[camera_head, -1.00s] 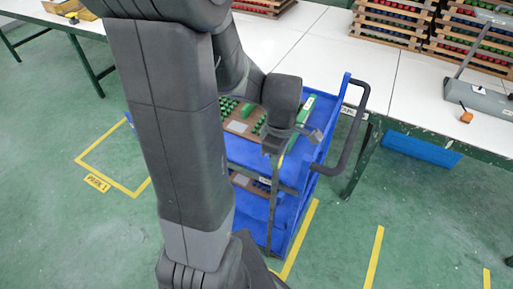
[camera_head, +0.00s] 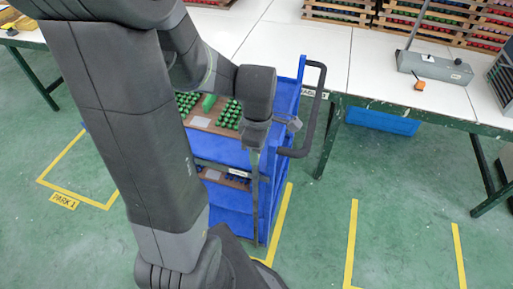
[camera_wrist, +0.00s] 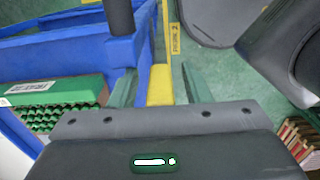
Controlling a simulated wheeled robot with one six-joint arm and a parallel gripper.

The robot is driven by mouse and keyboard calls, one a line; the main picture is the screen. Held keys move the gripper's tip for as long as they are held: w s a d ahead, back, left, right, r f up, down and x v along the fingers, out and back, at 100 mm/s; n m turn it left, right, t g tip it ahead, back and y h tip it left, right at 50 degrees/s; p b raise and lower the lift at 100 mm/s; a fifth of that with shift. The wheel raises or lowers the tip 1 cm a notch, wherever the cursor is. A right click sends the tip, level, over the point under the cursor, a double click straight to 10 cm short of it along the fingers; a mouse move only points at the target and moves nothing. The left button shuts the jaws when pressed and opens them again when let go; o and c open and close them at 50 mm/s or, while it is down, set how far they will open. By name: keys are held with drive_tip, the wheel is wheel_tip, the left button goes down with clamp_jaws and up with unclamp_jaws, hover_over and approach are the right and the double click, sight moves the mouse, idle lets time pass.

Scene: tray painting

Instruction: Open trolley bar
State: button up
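The blue trolley (camera_head: 232,205) stands at the table's front edge, with a black handle (camera_head: 310,115) on its right side. A grey bar (camera_head: 222,168) with a small label crosses its near side above the lower shelf. My gripper (camera_head: 252,152) is over the trolley's near right corner, its fingertips hard to make out there. In the wrist view my gripper (camera_wrist: 160,90) is open, one finger on each side of a yellow piece (camera_wrist: 160,86). Gaps show between the piece and both fingers. I cannot tell whether this piece belongs to the bar.
A tray with green pieces (camera_head: 200,122) lies on the trolley's upper shelf; another tray (camera_head: 222,179) is below. The white table (camera_head: 300,45) runs behind, with racks and a grey device (camera_head: 435,66). Green floor with yellow lines is free at the right.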

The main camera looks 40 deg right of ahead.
wheel_tip(320, 180, up, 14)
idle(0.6)
drive_tip(key=shift+f, duration=0.15)
idle(0.3)
wheel_tip(320, 180, down, 14)
drive_tip(key=shift+a+r, duration=0.1)
drive_tip(key=shift+w, duration=0.2)
drive_tip(key=shift+w+a, duration=0.15)
drive_tip(key=shift+a, duration=0.05)
idle(0.4)
